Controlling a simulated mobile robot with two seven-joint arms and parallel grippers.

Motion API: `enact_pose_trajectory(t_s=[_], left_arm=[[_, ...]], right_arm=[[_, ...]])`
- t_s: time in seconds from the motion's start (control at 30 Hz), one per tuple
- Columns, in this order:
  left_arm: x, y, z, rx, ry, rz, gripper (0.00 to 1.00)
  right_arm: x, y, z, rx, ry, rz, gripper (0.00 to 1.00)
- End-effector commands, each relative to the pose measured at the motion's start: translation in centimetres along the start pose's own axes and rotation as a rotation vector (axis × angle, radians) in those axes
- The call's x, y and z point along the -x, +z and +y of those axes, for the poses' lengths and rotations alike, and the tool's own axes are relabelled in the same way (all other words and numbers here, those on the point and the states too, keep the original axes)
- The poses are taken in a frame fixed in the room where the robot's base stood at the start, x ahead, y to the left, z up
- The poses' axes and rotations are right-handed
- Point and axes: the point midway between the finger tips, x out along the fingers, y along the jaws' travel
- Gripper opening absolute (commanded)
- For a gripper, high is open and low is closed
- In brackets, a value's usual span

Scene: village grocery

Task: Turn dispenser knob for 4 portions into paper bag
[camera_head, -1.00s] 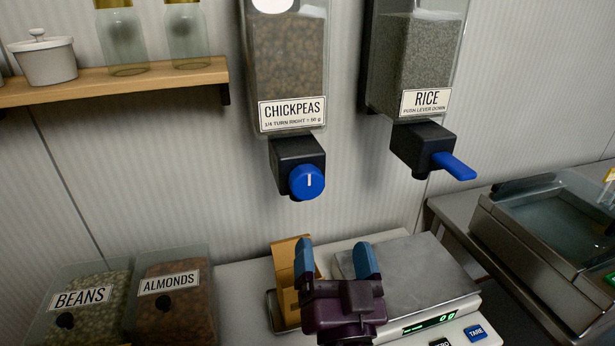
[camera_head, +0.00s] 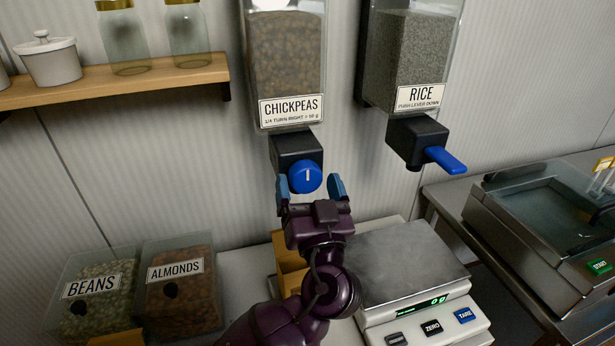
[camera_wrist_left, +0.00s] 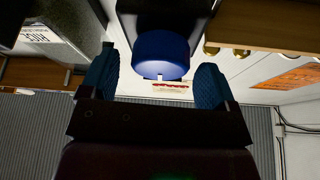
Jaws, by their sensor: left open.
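The chickpeas dispenser (camera_head: 286,75) hangs on the wall, its label reading 1/4 turn right = 50 g. Its round blue knob (camera_head: 306,177) has a white mark that stands upright. My left gripper (camera_head: 310,187) is open just below and in front of the knob, one blue fingertip on each side of it. In the left wrist view the knob (camera_wrist_left: 161,55) sits between the two fingertips, with gaps on both sides. The paper bag (camera_head: 288,262) stands below the dispenser, mostly hidden behind my left arm. My right gripper is not in view.
The rice dispenser (camera_head: 408,60) with a blue lever (camera_head: 446,160) hangs to the right. A scale (camera_head: 410,268) reading 0 g stands below. Bins of beans (camera_head: 95,300) and almonds (camera_head: 178,290) sit at lower left. A shelf (camera_head: 120,84) holds jars.

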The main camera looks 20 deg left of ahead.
Motion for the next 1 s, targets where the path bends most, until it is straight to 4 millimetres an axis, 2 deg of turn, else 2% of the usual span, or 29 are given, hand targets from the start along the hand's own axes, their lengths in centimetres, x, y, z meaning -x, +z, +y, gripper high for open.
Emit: enact_pose_trajectory(t_s=[0.13, 0.4, 0.47, 0.73, 1.0], left_arm=[[-0.7, 0.0, 0.0, 0.0, 0.0, -0.001, 0.82], [-0.8, 0.1, 0.0, 0.0, 0.0, -0.001, 0.82], [-0.8, 0.1, 0.0, 0.0, 0.0, -0.001, 0.74], [-0.7, 0.1, 0.0, 0.0, 0.0, -0.001, 0.33], [-0.7, 0.1, 0.0, -0.023, 0.01, -0.001, 0.33]], right_arm=[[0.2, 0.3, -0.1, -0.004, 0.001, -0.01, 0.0], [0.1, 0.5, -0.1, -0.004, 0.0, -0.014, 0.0], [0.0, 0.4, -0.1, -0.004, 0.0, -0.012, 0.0], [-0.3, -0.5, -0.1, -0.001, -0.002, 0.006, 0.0], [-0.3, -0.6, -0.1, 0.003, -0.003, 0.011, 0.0]])
